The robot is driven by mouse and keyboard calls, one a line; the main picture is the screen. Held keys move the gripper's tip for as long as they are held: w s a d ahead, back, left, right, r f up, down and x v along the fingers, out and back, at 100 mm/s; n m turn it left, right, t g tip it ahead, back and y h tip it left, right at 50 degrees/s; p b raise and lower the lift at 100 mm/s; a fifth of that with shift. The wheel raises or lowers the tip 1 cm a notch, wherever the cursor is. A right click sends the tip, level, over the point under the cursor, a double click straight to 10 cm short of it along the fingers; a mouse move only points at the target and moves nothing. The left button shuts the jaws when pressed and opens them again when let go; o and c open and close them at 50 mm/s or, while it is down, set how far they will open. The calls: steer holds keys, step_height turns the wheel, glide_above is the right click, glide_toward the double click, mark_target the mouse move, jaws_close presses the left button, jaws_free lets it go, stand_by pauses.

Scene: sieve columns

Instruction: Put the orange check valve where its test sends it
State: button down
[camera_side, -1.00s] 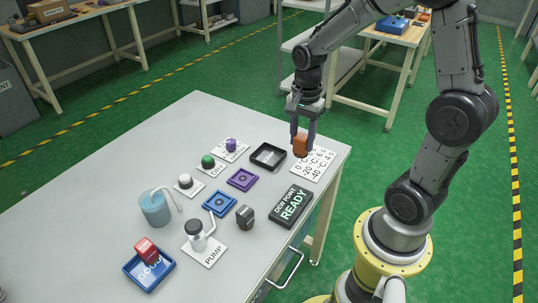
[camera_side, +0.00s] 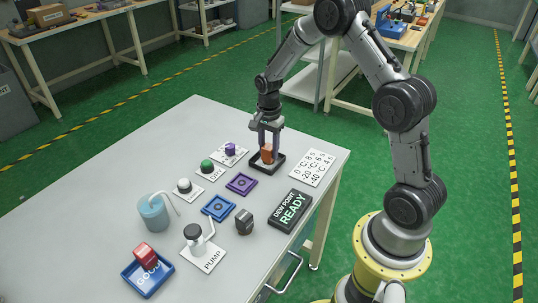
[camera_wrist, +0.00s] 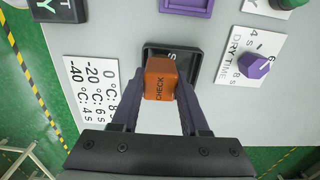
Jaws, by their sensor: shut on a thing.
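The orange check valve (camera_side: 267,153) is a small block, held upright at the black tray. In the wrist view the valve (camera_wrist: 159,80) shows the word CHECK. My gripper (camera_side: 267,150) is shut on it, with one finger on each side. The black tray (camera_side: 279,167) lies under and around the valve; in the wrist view its rim (camera_wrist: 197,62) shows behind the block. I cannot tell whether the valve touches the tray floor. The dew point display (camera_side: 290,211) reads READY. A white card (camera_side: 313,168) lists temperatures with seconds.
A purple tray (camera_side: 241,184), a blue tray (camera_side: 219,207) and a dark grey block (camera_side: 244,221) lie nearby. Knobs on cards include a purple DRY TIME knob (camera_wrist: 256,67) and a green one (camera_side: 207,166). A pump (camera_side: 198,240), blue jar (camera_side: 153,213) and GOOD tray (camera_side: 148,279) with a red block stand at front left.

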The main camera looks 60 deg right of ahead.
mark_target(269, 146)
steer(key=shift+f, duration=1.2)
steer(key=shift+f, duration=0.1)
steer(key=shift+c, duration=2.1)
jaws_free()
step_height(269, 146, up, 12)
steer(key=s+a+r+n+t, duration=0.1)
steer(key=s+a+r+n, duration=0.35)
steer(key=r, duration=0.35)
steer(key=s+a+r+n+t, duration=0.2)
steer(key=s+a+n, duration=0.2)
steer(key=s, duration=0.6)
steer(key=s+a+r+n+t, duration=0.2)
steer(key=s+a+n, duration=0.3)
steer(key=s+n, duration=0.4)
steer(key=shift+s+r+t, duration=0.3)
steer(key=shift+s+r, duration=0.35)
steer(key=shift+r, duration=0.05)
